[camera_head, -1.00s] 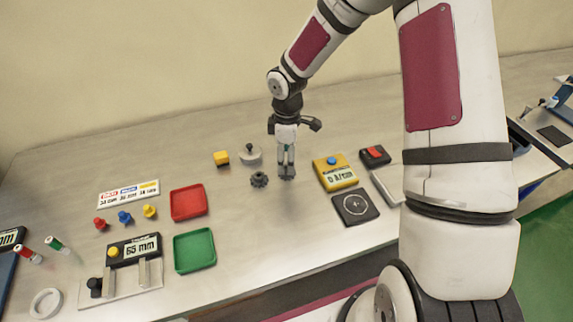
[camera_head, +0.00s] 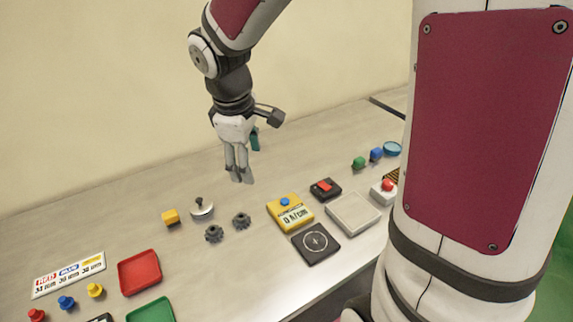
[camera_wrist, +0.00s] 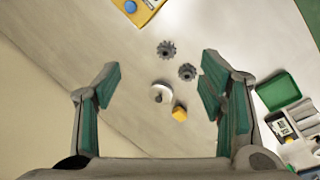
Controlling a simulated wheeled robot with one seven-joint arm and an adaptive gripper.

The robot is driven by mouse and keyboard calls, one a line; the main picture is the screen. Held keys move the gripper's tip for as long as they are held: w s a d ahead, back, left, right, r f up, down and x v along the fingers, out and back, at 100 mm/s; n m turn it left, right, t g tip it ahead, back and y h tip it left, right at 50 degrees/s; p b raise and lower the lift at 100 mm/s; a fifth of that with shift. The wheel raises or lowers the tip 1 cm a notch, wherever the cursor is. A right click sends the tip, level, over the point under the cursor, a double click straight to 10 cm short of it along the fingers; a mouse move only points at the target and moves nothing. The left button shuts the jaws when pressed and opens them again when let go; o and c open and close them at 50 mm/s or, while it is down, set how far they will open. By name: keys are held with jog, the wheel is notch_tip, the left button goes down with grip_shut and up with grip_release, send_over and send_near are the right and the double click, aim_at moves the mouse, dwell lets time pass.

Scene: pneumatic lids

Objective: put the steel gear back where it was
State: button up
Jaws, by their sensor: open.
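Two small dark grey gears lie side by side on the steel bench: the right gear (camera_head: 241,220) and the left gear (camera_head: 214,233). I cannot tell by look which one the task means. In the wrist view the gear nearer the yellow gauge (camera_wrist: 167,49) and the other gear (camera_wrist: 187,71) lie apart from each other on bare bench. My gripper (camera_head: 241,178) is above the bench, behind the gears in the head view. In the wrist view my gripper (camera_wrist: 158,86) has its green-padded fingers spread, with nothing held between them.
A knobbed metal piece (camera_head: 202,209) and a yellow block (camera_head: 171,217) stand left of the gears. A yellow gauge (camera_head: 290,211), a black crosshair pad (camera_head: 315,243) and a grey plate (camera_head: 353,214) lie to the right. A red tray (camera_head: 139,272) is at left.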

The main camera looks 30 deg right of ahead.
jog(key=s+r+m+t+y, duration=0.1)
jog(key=s+r+m, duration=0.3)
jog(key=s, duration=0.5)
jog(key=s+a+r+m+t, duration=0.1)
jog(key=s+r+m+t, duration=0.2)
jog(key=s+r, duration=0.4)
jog(key=shift+s+a+m+y, duration=0.25)
jog(key=shift+s+m+y, duration=0.15)
jog(key=shift+s+m, duration=0.6)
